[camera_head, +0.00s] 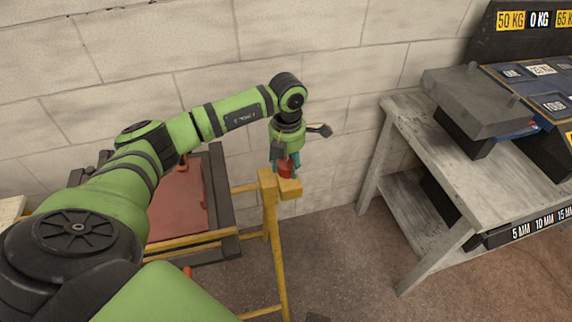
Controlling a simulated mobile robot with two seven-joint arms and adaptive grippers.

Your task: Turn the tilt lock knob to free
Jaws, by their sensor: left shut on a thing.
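The tilt lock knob is a small red knob (286,169) at the top of a yellow post of the frame (268,215). My left gripper (286,163) points down from above and is shut on the knob, with its fingers partly hiding it. The knob's marking and turn position cannot be made out. A red-brown panel (178,202) in a dark frame lies left of the post, partly hidden behind my left arm. My right gripper is out of view.
A grey bench (425,150) stands at the right with a grey block (478,100) and labelled boards on it. A block wall (330,60) is close behind my gripper. Bare floor (345,260) lies between the yellow frame and the bench.

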